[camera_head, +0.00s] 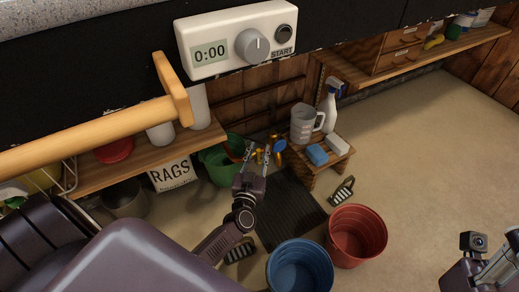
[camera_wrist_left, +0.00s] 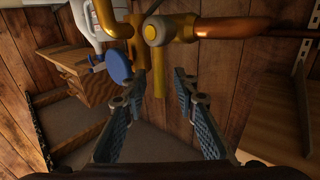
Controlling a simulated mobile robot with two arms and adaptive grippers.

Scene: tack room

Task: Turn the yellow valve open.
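A green bucket (camera_head: 217,166) stands left of the left gripper. A small wooden stool (camera_head: 309,174) with a jug (camera_head: 305,122), spray bottle and sponges is to the right. Blue (camera_head: 300,270) and red (camera_head: 356,235) buckets stand in front. Floor at the right is clear.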

